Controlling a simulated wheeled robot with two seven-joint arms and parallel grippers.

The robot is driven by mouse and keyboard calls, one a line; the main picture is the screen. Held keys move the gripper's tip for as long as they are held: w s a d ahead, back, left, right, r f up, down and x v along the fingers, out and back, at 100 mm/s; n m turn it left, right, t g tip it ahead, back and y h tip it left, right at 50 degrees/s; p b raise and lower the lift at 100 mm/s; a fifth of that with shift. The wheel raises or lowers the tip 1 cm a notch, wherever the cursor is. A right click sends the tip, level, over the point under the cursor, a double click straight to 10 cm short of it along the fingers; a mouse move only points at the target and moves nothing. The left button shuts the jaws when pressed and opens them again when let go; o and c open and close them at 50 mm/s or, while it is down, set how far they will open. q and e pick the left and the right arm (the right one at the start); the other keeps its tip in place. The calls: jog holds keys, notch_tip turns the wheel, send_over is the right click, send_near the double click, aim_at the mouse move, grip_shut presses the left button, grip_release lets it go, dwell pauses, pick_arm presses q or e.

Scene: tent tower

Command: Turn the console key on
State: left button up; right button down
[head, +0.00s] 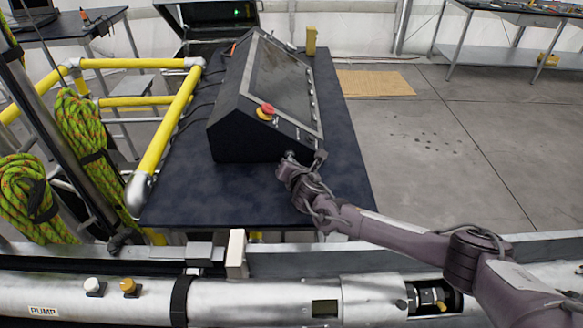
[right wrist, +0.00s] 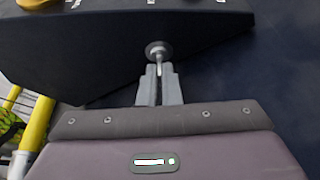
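The black console (head: 255,125) stands on a dark table, with a sloped screen and a red knob on a yellow base (head: 266,110). In the right wrist view its dark face (right wrist: 100,55) carries the console key (right wrist: 158,52), in a round metal lock. My right gripper (right wrist: 159,72) reaches the key; its two grey fingers are close together with the key's narrow grip between them. In the head view my right gripper (head: 290,162) is at the console's near right corner, and the key is hidden there. My left gripper is not in view.
The dark table (head: 180,200) has free room right of the console. A yellow railing (head: 165,130) and coiled green ropes (head: 85,135) stand at the left. A small yellow block (head: 311,42) stands behind the console. A metal rail and pipe (head: 250,300) cross the front.

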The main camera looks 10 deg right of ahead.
jog(key=shift+m+y+b, duration=0.3)
jog(key=shift+m, duration=0.1)
jog(key=c, duration=1.6)
grip_release()
jog(key=shift+s, duration=0.1)
jog(key=b+v, duration=0.1)
jog(key=v, duration=0.5)
jog(key=shift+s+d+f, duration=0.1)
jog(key=shift+s+r+b, duration=0.3)
jog(key=shift+s+b, duration=0.1)
jog(key=shift+s, duration=0.25)
